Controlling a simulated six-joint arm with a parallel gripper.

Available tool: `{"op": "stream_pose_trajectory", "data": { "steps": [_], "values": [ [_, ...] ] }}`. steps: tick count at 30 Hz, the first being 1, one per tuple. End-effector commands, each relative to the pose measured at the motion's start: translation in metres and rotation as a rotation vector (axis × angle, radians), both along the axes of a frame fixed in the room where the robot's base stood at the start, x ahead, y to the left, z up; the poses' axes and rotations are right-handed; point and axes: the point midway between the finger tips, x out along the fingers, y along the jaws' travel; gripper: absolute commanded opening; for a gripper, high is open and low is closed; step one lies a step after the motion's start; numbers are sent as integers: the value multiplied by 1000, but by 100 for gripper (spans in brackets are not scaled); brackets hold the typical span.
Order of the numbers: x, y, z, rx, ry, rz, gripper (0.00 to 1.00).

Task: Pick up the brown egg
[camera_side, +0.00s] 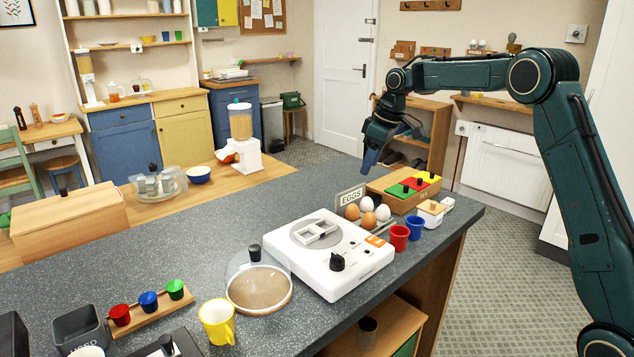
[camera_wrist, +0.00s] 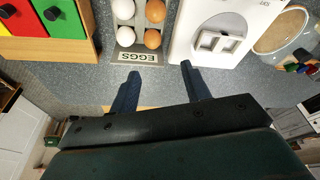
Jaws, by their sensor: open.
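Two brown eggs and two white eggs sit together in a small holder with an EGGS sign (camera_side: 350,197) on the dark counter. In the side view one brown egg (camera_side: 352,212) is at the left and the other brown egg (camera_side: 368,220) is at the front. The wrist view shows the brown eggs (camera_wrist: 152,38) in the right column and the white eggs (camera_wrist: 125,36) in the left. My gripper (camera_side: 371,163) is above the egg holder, fingers pointing down. In the wrist view my gripper (camera_wrist: 160,69) is open and empty, its fingers apart below the EGGS sign (camera_wrist: 137,58).
A white appliance (camera_side: 330,262) with a black knob stands close beside the eggs. A wooden box with coloured lids (camera_side: 405,193) is on their other side. Red (camera_side: 399,238) and blue (camera_side: 415,228) cups stand near the counter edge. A glass dome (camera_side: 258,285) is further left.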

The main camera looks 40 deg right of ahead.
Motion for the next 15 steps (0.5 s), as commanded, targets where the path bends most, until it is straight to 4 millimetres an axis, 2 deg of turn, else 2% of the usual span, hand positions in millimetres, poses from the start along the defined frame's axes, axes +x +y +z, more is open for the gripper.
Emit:
{"op": "stream_pose_trajectory", "data": {
  "steps": [4, 15],
  "values": [
    [11, -13, -16, 1, 9, 17, 47],
    [15, -16, -23, 2, 11, 23, 47]
  ]
}}
